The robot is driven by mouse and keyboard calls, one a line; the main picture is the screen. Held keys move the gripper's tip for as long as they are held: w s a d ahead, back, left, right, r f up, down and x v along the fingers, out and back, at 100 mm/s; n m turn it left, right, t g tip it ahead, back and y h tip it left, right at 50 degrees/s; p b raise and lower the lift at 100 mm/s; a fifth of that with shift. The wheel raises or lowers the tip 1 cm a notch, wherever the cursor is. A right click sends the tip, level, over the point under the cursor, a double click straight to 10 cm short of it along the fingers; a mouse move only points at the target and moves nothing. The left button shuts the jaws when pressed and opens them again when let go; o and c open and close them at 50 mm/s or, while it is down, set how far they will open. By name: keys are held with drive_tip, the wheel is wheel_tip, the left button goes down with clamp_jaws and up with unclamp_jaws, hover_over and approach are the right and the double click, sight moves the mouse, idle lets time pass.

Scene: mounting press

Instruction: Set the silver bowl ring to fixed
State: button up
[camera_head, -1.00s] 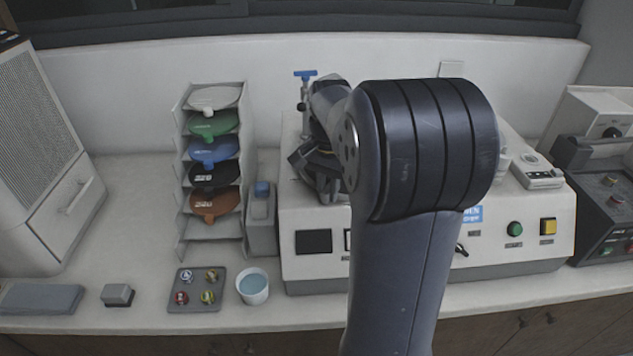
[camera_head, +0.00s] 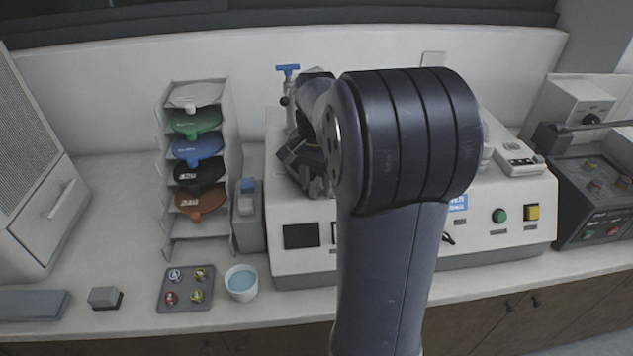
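The silver bowl ring cannot be made out; my arm covers most of the top of the white machine (camera_head: 290,208). My gripper (camera_head: 296,172) is over the left part of that machine, partly hidden behind my own arm. Its dark fingers point to the left and down. I cannot tell whether they are open or shut, or whether they touch anything. A blue-handled tap (camera_head: 288,70) stands upright behind the gripper.
A rack (camera_head: 229,215) of coloured discs stands left of the machine. In front are a grey tray (camera_head: 185,302) with small round pieces and a white cup (camera_head: 241,296). The machine's front has a green button (camera_head: 499,216) and a yellow button (camera_head: 532,212). A dark machine (camera_head: 590,225) stands at the right.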

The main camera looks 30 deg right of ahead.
sight(316, 183)
wheel_tip(316, 183, up, 11)
drive_tip(key=shift+f, duration=0.2)
idle(0.4)
wheel_tip(316, 183, down, 11)
drive_tip(key=shift+w+a+m, duration=0.4)
drive_tip(key=shift+w+m, duration=0.1)
drive_tip(key=shift+w, duration=0.15)
drive_tip(key=shift+r, duration=0.1)
drive_tip(key=shift+r, duration=0.1)
